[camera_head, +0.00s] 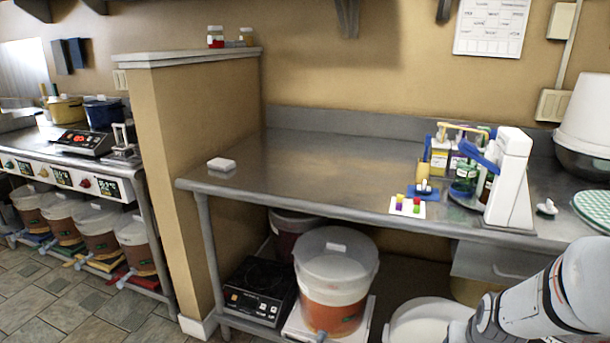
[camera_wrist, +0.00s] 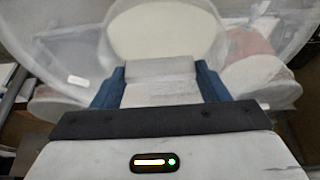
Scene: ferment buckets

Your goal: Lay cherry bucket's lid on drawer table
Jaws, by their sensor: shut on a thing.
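In the wrist view my gripper (camera_wrist: 160,75) is shut on the pale grip of a large, translucent whitish lid (camera_wrist: 75,50). The lid spreads wide beyond the blue fingers, and blurred round shapes show through it. I take it for the cherry bucket's lid, but no label is readable. In the head view my arm enters at the lower right and my gripper is out of the picture. The drawer table (camera_head: 330,180) is a steel table with a drawer (camera_head: 497,266) under its right part; much of its middle top is bare.
A lidded bucket (camera_head: 333,290) and a black hotplate (camera_head: 258,290) stand under the table. A white round container (camera_head: 425,322) is beside my arm. A white dispenser (camera_head: 508,180), bottles and a colored-block card (camera_head: 407,206) occupy the top's right; a small white box (camera_head: 221,164) lies left.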

